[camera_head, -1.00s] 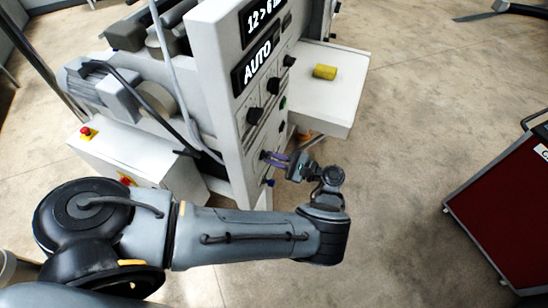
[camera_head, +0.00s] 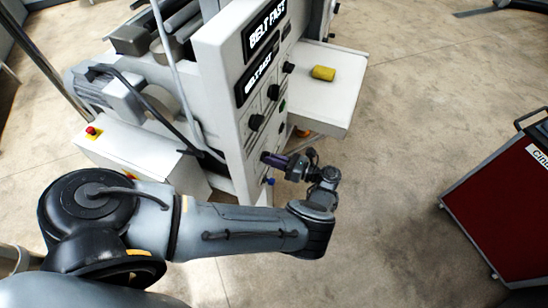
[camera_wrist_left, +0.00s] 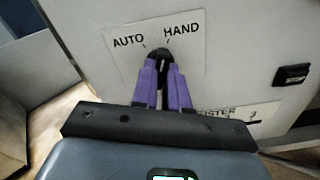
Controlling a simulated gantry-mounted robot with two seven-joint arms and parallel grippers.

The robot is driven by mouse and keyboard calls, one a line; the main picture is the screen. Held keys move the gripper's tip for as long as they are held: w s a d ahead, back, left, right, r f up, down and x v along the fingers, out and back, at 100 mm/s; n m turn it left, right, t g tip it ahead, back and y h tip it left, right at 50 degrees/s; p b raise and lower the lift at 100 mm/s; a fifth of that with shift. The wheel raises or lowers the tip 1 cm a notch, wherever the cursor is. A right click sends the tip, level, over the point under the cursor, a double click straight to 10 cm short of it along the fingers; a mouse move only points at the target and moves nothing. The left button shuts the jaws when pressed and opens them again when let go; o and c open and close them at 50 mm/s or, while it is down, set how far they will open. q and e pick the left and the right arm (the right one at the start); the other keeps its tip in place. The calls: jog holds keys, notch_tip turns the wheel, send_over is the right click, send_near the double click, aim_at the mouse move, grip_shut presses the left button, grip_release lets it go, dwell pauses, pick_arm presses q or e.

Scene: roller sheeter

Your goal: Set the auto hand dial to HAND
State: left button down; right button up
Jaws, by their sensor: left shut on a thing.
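The auto hand dial (camera_wrist_left: 165,54) is a small black knob on the white panel, below and between the printed words AUTO and HAND (camera_wrist_left: 182,30) in the left wrist view. My left gripper (camera_wrist_left: 165,75) has its purple fingertips shut on the dial, one on each side. Only the dial's top shows above the fingers, and its exact pointing is hard to tell. In the head view my left gripper (camera_head: 268,158) reaches the machine's panel (camera_head: 232,125) low down and hides the dial. My right gripper is in neither view.
A black STOP button (camera_wrist_left: 292,75) is right of the dial. Two displays, the upper one (camera_head: 263,29) among them, read BELT FAST. Other knobs (camera_head: 257,122) line the panel above my gripper. A yellow block (camera_head: 323,73) lies on the white side table. A red cabinet (camera_head: 500,205) stands right.

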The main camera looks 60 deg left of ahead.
pick_arm(q)
jog(key=shift+m, duration=0.8)
jog(key=c, duration=1.1)
grip_release()
jog(key=shift+c, duration=0.2)
jog(key=b+v, duration=0.4)
jog(key=v, duration=0.6)
jog(key=shift+w+d, duration=0.25)
jog(key=shift+w, duration=0.05)
